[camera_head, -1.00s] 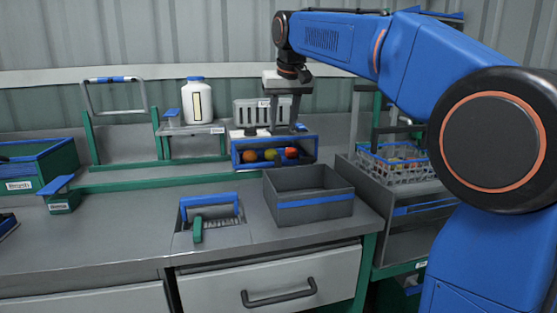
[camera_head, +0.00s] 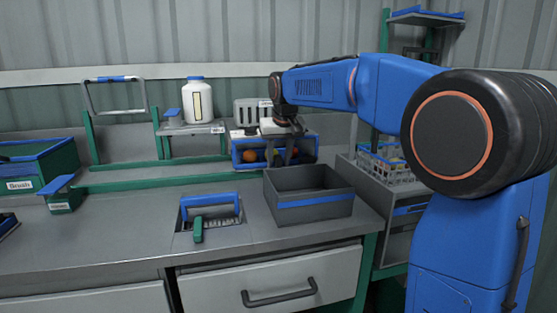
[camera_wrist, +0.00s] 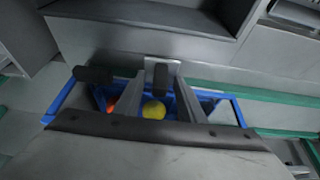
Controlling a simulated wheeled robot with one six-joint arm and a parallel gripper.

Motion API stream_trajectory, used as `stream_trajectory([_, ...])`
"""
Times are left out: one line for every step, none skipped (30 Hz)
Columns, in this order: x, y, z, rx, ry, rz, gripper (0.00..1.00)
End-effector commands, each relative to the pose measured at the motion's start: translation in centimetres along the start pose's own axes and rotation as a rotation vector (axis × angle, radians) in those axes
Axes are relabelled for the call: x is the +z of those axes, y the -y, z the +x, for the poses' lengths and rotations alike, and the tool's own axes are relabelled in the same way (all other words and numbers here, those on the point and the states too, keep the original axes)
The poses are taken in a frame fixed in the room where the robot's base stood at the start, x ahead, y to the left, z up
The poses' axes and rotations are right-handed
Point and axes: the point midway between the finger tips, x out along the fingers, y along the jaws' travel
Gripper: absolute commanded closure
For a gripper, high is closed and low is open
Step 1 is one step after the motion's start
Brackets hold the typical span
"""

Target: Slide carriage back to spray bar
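A blue-framed box with a few round fruits, which may be the carriage (camera_head: 236,155), stands at the back of the bench. My gripper (camera_head: 283,161) points down at its right half and hides part of it. In the wrist view the blue frame (camera_wrist: 228,94) lies below my gripper (camera_wrist: 160,82), with a yellow fruit (camera_wrist: 154,109) and a red one inside. The two fingers are apart, with a dark upright knob (camera_wrist: 160,78) seen between them; I cannot tell whether they touch it. A grey slotted piece (camera_head: 250,112) stands behind the box. I cannot identify the spray bar.
An open grey bin with a blue band (camera_head: 308,200) stands in front of the box. A white bottle (camera_head: 199,103) is on a small shelf at left. A crate (camera_head: 386,167) stands at right. A blue-handled tool (camera_head: 210,203) lies on the bench front.

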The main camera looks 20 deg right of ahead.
Motion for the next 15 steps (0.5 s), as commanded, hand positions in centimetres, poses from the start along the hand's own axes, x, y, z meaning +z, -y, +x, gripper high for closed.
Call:
stream_trajectory([0.0,0.0,0.12,0.0,0.0,0.0,0.64])
stream_trajectory([0.0,-0.01,0.15,0.0,0.0,0.0,0.64])
stream_trajectory([0.0,-0.01,0.17,0.0,0.0,0.0,0.64])
stream_trajectory([-0.01,0.0,0.17,0.0,-0.001,0.0,0.64])
stream_trajectory([-0.01,0.0,0.17,0.0,-0.001,0.0,0.64])
stream_trajectory([-0.01,0.0,0.16,0.0,-0.001,0.0,0.64])
stream_trajectory([-0.01,0.0,0.15,0.0,-0.001,0.0,0.64])
stream_trajectory([-0.01,0.0,0.15,0.0,-0.001,0.0,0.64])
stream_trajectory([-0.01,0.0,0.14,0.0,-0.001,0.0,0.69])
stream_trajectory([-0.01,0.0,0.14,0.0,-0.001,0.0,0.76])
stream_trajectory([-0.01,0.0,0.14,0.0,-0.001,0.0,0.83])
stream_trajectory([-0.01,0.0,0.13,0.0,-0.001,0.0,0.93])
stream_trajectory([-0.01,0.0,0.13,0.0,-0.001,0.0,1.0])
stream_trajectory([-0.01,0.0,0.13,0.0,-0.001,0.0,1.0])
stream_trajectory([-0.01,0.0,0.12,0.0,-0.001,0.0,1.0])
